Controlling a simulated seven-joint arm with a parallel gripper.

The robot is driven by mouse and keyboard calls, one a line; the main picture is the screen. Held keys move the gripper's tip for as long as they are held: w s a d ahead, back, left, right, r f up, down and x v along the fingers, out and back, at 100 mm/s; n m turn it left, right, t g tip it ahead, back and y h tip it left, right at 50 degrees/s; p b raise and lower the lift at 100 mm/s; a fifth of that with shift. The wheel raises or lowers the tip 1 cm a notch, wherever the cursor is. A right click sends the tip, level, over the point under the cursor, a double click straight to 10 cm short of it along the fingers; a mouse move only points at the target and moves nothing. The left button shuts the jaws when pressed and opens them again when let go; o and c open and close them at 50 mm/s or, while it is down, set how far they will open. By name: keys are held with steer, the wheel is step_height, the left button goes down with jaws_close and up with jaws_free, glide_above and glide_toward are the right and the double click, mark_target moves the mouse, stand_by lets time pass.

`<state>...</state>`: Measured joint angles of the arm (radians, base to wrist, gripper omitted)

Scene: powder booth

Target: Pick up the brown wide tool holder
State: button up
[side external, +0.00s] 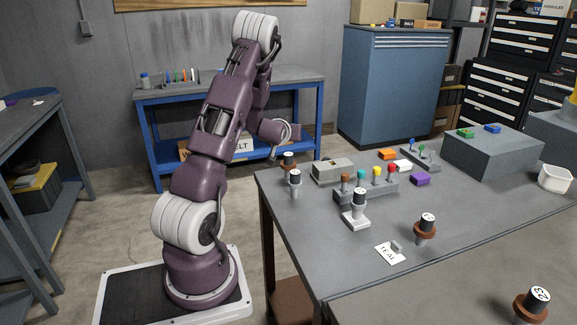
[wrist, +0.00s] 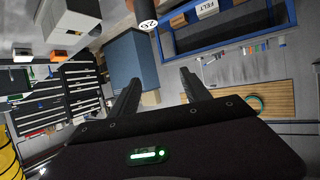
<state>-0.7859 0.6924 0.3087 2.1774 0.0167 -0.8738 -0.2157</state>
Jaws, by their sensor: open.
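Several tool holders with black, numbered tops stand on the grey table. I cannot tell which is meant. A holder with a white base (side external: 356,212) and a slim grey one (side external: 295,184) stand between. In the wrist view, my gripper (wrist: 160,88) is open and empty, its two dark fingers apart. A numbered holder top (wrist: 147,25) shows at the top edge, beyond the fingers. In the side view the fingers cannot be made out.
A grey rack (side external: 367,191) with coloured knobs, a grey box (side external: 333,169) and small coloured blocks crowd the table's far left part. A TEAL card (side external: 390,254) lies in front. A large grey block (side external: 492,153) and a white bin (side external: 555,178) stand further right.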

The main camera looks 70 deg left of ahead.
mark_target(287, 158)
step_height(287, 158, down, 10)
steer(key=shift+r, duration=0.15)
steer(key=x, duration=0.7)
steer(key=shift+w, duration=0.15)
jaws_close()
